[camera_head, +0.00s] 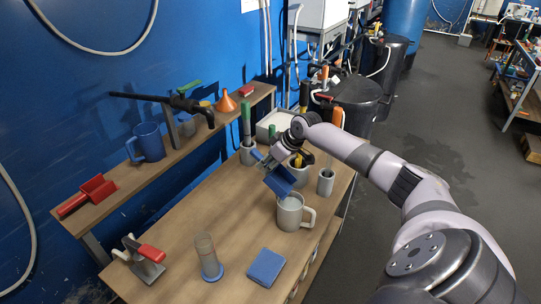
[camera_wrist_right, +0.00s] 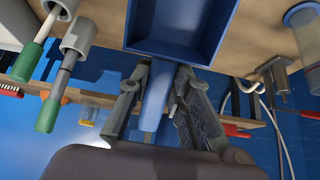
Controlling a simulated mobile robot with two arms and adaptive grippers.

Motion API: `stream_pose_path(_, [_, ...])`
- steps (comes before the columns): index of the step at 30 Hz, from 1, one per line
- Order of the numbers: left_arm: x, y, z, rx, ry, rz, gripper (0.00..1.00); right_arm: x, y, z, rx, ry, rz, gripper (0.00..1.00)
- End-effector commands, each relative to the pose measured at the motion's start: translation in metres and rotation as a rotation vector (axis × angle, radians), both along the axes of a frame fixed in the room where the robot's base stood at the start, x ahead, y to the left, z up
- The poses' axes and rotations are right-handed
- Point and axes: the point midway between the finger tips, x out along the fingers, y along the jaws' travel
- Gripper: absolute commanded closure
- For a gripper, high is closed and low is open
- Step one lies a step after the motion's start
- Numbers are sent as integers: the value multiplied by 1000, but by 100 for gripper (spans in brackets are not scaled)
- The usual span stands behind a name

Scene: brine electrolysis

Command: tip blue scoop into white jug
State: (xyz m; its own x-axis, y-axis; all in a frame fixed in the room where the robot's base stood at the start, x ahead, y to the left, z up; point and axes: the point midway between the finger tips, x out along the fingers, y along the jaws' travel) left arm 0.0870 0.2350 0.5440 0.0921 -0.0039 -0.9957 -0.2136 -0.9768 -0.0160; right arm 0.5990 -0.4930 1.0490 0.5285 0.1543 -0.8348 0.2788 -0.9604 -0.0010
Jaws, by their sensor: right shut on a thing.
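The white jug (camera_head: 291,213) stands upright on the wooden bench, its handle to the right. The blue scoop (camera_head: 280,182) is in the air just above and slightly left of the jug's mouth, and its bowl looks tilted in the head view. My right gripper (camera_head: 268,161) is shut on the scoop's handle. In the right wrist view the gripper fingers (camera_wrist_right: 160,85) clasp the blue handle, and the scoop's bowl (camera_wrist_right: 180,28) reaches to the top edge. I cannot make out any contents in the scoop. The jug is not clear in the wrist view. My left gripper is not in view.
A blue flat block (camera_head: 266,267) and a clear cylinder with a blue base (camera_head: 208,258) stand on the bench's front part. A grey cup (camera_head: 326,182) is right of the jug. The raised shelf holds a blue mug (camera_head: 148,142) and a red scoop (camera_head: 88,195).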

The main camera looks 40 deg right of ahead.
Motion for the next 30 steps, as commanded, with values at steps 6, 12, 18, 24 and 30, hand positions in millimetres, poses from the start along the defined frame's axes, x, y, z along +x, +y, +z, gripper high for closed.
stream_pose_path(6, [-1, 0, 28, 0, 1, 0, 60, 10, 4, -4, -52, 195, -1, 100])
stream_pose_path(12, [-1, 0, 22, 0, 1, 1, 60, 13, 5, -17, -104, 370, 0, 100])
stream_pose_path(18, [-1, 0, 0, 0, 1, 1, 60, 14, 5, -29, -142, 497, -1, 100])
stream_pose_path(24, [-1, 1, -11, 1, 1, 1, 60, 14, 4, -29, -161, 555, 0, 100])
stream_pose_path(30, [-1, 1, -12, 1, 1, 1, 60, 14, 4, -27, -165, 574, 0, 100])
